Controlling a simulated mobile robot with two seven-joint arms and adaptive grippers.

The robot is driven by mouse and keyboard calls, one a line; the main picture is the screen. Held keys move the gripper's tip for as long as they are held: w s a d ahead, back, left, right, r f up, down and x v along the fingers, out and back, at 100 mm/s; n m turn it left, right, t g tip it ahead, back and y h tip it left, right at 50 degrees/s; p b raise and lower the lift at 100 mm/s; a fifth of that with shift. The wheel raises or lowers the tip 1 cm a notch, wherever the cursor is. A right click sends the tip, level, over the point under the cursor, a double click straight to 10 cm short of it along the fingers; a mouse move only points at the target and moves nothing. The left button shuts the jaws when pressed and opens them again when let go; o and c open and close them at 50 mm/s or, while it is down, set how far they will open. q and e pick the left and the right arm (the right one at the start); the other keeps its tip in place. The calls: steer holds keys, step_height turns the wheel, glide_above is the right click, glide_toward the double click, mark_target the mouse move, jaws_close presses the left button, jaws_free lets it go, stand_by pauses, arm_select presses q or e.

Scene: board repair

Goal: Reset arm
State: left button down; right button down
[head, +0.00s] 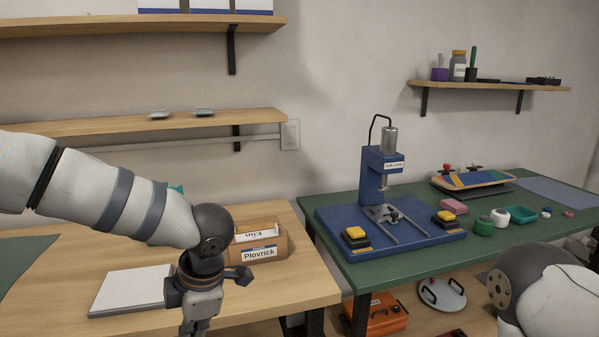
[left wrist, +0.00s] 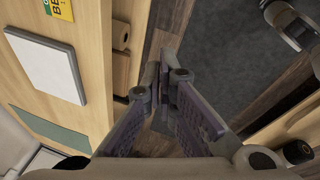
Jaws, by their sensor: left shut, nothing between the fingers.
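My left arm comes in from the left in the head view and bends down at its dark wrist. My left gripper (left wrist: 165,75) shows in the left wrist view with its two fingers together and nothing between them. It hangs over the front edge of the wooden table (head: 122,258), with floor below it. In the head view only its upper part shows at the bottom edge; the fingertips are cut off. Part of my right arm shows at the lower right of the head view. My right gripper is out of the picture.
A white flat box (head: 130,289) and a brown Plovrick roll (head: 262,246) lie on the wooden table near my left wrist. The green table (head: 340,208) on the right holds a blue press (head: 378,165) and small containers. An orange case (head: 388,315) sits below.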

arm_select(q)
steer(key=s+a+f+m+t, duration=0.1)
steer(key=s+a+f+m, duration=0.25)
steer(key=f+m, duration=0.45)
steer(key=s+a+f+m+t, duration=0.2)
steer(key=s+f+m, duration=0.25)
steer(key=f, duration=0.45)
steer(key=s+f+m+g+h, duration=0.1)
steer(key=s+m+g, duration=0.1)
steer(key=s, duration=0.6)
steer(key=s+f+m+g+h, duration=0.1)
steer(key=s+m+g, duration=0.1)
steer(key=s+m, duration=0.3)
steer(key=s+d+f+m+g+h, duration=0.1)
steer(key=s+m, duration=0.3)
steer(key=s, duration=0.8)
steer(key=shift+s+f+g, duration=0.35)
steer(key=shift+f+g, duration=0.15)
steer(key=shift+f, duration=0.1)
